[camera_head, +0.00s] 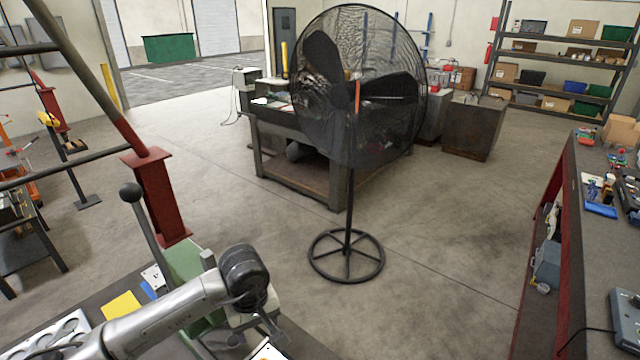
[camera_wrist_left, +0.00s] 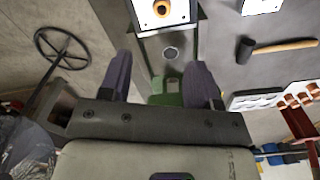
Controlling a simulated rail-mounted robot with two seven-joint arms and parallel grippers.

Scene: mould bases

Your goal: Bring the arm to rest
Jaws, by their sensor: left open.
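My left arm reaches in from the bottom left of the head view, and its gripper (camera_head: 262,328) hangs over the front bench, partly hidden by the wrist. In the left wrist view the two dark fingers of the left gripper (camera_wrist_left: 160,78) stand apart with nothing between them. Beyond them lies a white plate with an orange ring (camera_wrist_left: 178,14), apart from the fingers. A green part (camera_wrist_left: 168,92) shows behind the gap between the fingers. My right gripper is in neither view.
A lever with a black knob (camera_head: 131,192) rises beside the arm. The bench holds a yellow square (camera_head: 121,305), a white tray (camera_head: 50,338) and a mallet (camera_wrist_left: 285,46). A large black fan (camera_head: 350,240) stands on open floor. A red-framed bench (camera_head: 566,235) is at right.

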